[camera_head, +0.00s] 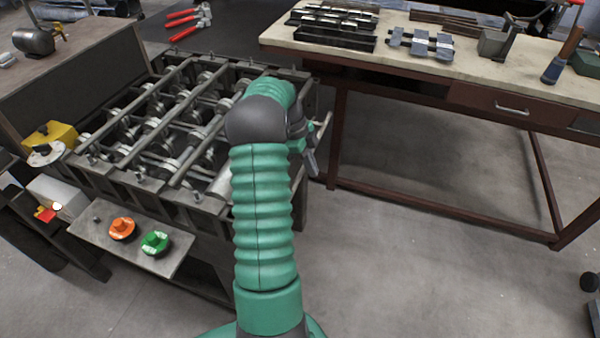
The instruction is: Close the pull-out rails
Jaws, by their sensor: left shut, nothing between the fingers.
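The roller machine (130,185) stands at the left, a dark frame with several grey rollers and long bars across its top. A thin pale rail (325,130) sticks out at its right side, next to the gripper. I cannot tell how far it is pulled out, and other rails may be hidden behind my arm. My left gripper (310,160) is shut and empty at the machine's right edge, partly hidden by my green arm. Whether it touches the rail is not clear. My right gripper is not in view.
An orange knob (122,228) and a green knob (155,242) sit on a small shelf at the machine's front. A workbench (420,75) with metal parts on top stands at the right. The grey floor (430,270) in front of it is clear.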

